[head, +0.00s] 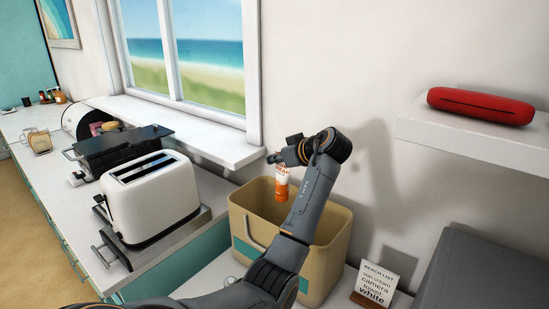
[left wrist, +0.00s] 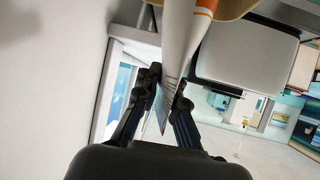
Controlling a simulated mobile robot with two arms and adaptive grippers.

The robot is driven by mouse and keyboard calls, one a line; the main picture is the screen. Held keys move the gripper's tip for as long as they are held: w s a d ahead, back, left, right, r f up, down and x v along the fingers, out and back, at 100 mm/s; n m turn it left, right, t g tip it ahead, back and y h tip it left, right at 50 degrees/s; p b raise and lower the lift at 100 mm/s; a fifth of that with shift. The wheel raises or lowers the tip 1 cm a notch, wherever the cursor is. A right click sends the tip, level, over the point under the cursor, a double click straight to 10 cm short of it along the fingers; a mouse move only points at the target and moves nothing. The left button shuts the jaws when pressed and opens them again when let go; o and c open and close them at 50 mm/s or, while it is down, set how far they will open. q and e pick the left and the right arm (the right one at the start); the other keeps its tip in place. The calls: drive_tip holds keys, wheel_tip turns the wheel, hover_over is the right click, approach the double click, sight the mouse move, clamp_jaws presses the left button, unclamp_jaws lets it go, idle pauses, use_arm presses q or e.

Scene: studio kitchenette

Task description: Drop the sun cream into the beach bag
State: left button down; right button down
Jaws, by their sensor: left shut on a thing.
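The sun cream (head: 282,182) is an orange and white tube, upright in the head view, above the open beach bag (head: 335,228). My left gripper (head: 279,160) is shut on the tube's upper part. In the left wrist view the tube (left wrist: 184,35) runs between the two fingers of my left gripper (left wrist: 168,92). The bag is tan with a teal patch and a handle on its front; its inside is partly hidden by my left arm. A tan edge also shows at the top of the left wrist view. My right gripper is not in view.
A white toaster (head: 150,196) stands on the counter left of the bag, with a black appliance (head: 118,148) behind it. A beach list card (head: 378,284) stands right of the bag. A red speaker (head: 480,105) lies on a white wall shelf (head: 470,145). The window sill (head: 190,135) is behind.

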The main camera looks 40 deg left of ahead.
use_arm(q)
drive_tip(key=c, duration=1.5)
unclamp_jaws()
drive_tip(key=shift+o, duration=0.6)
drive_tip(key=shift+d+r, duration=0.2)
drive_tip(key=shift+d, duration=0.1)
drive_tip(key=v, duration=0.6)
drive_tip(key=shift+d+r, duration=0.2)
drive_tip(key=shift+d, duration=0.2)
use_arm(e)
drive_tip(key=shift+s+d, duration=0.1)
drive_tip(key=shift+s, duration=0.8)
